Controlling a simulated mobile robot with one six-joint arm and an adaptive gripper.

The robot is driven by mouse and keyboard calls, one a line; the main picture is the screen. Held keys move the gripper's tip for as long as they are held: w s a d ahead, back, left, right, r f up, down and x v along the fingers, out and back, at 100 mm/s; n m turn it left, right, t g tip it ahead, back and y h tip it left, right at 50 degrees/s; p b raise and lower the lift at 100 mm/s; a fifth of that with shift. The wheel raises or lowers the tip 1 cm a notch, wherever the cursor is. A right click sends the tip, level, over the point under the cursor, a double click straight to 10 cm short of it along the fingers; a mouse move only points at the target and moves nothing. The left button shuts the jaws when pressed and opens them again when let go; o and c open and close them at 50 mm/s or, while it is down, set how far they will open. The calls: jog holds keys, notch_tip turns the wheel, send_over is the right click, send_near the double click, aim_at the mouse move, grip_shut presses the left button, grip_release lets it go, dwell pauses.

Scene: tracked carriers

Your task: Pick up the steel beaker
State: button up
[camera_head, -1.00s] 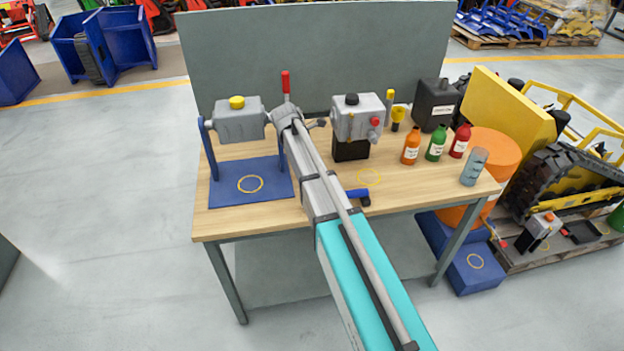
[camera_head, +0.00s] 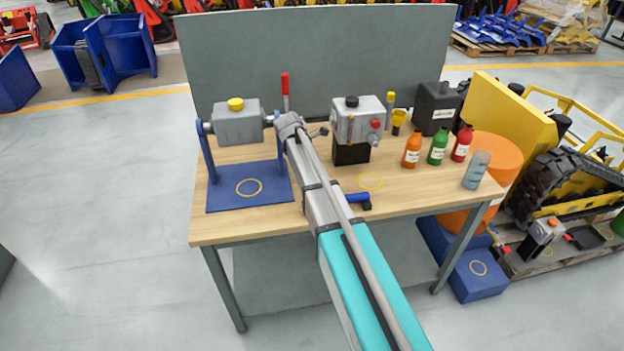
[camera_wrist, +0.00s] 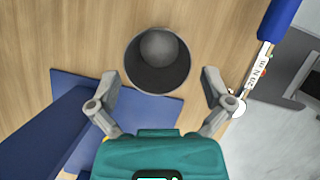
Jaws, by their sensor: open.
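The steel beaker (camera_wrist: 158,60) stands upright on the wooden table top in the wrist view, seen from above as a dark round mouth with a grey rounded inside. In the head view I cannot make it out; my arm covers that part of the table. My gripper (camera_wrist: 160,84) is open, with one finger at the lower left of the beaker and the other at its lower right. Both fingers are apart from it, and nothing is held.
A blue stand (camera_head: 222,198) is left of my arm. A blue-handled tool (camera_head: 358,199) with a marked shaft (camera_wrist: 257,72) lies to the right. A grey gearbox (camera_head: 350,125), bottles (camera_head: 412,152) and a translucent cylinder (camera_head: 476,170) stand farther right. A grey panel (camera_head: 300,60) closes the back.

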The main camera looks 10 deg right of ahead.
jog(key=shift+b+x, duration=2.15)
jog(key=shift+x, duration=0.3)
jog(key=shift+w+a, duration=0.1)
jog(key=shift+w, duration=0.05)
jog(key=c, duration=0.9)
